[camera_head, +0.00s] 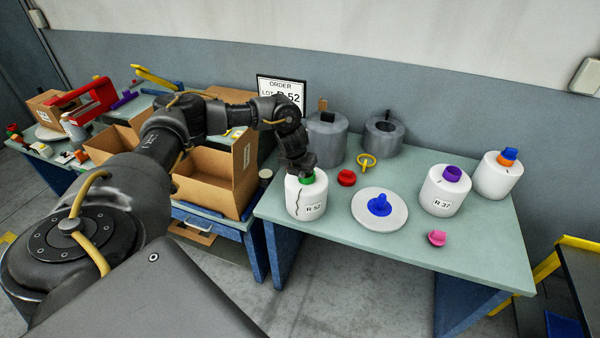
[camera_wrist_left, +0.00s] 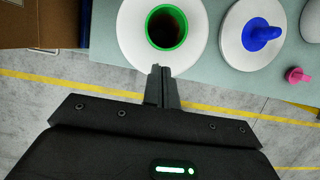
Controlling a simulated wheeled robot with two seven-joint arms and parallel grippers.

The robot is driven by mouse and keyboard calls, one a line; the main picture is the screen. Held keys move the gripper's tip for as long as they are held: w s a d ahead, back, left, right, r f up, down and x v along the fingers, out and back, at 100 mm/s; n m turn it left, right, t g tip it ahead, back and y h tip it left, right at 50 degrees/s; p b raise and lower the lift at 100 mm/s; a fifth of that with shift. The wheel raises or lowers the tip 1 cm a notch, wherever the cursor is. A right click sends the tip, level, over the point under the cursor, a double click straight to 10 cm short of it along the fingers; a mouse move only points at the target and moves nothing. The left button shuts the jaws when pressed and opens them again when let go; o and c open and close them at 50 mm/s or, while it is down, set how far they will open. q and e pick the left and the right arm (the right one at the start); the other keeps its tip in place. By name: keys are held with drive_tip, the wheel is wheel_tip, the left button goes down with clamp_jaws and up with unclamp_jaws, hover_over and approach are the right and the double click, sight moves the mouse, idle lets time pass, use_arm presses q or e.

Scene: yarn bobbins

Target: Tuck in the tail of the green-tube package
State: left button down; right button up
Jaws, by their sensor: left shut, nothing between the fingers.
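The green-tube package (camera_head: 306,203) is a white bobbin labelled R 52, upright near the front left of the table. A dark tail line runs down its left side in the head view. In the left wrist view the white package (camera_wrist_left: 195,22) shows from above, with the green tube (camera_wrist_left: 183,34) open and dark inside. My left gripper (camera_head: 304,172) is at the top of the package by the tube. In the left wrist view its fingers (camera_wrist_left: 161,72) are shut, empty, and at the package's near edge. My right gripper is not in view.
The table (camera_head: 460,252) also holds a white disc with a blue peg (camera_head: 379,208), the R 37 package with a purple tube (camera_head: 445,192), another white package (camera_head: 497,178), a pink piece (camera_head: 437,238), a red piece (camera_head: 346,177) and grey cylinders (camera_head: 326,138). A cardboard box (camera_head: 210,190) stands left.

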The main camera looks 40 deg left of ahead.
sight(302, 188)
use_arm(q)
drive_tip(key=shift+f, duration=0.15)
wheel_tip(302, 188, down, 6)
drive_tip(key=b, duration=0.5)
drive_tip(key=shift+r, duration=0.35)
drive_tip(key=shift+f, duration=0.1)
drive_tip(key=shift+f, duration=0.1)
idle(0.6)
drive_tip(key=shift+r+p, duration=0.65)
drive_tip(key=shift+p, duration=0.05)
wheel_tip(302, 188, up, 8)
drive_tip(key=p, duration=0.6)
drive_tip(key=shift+f, duration=0.15)
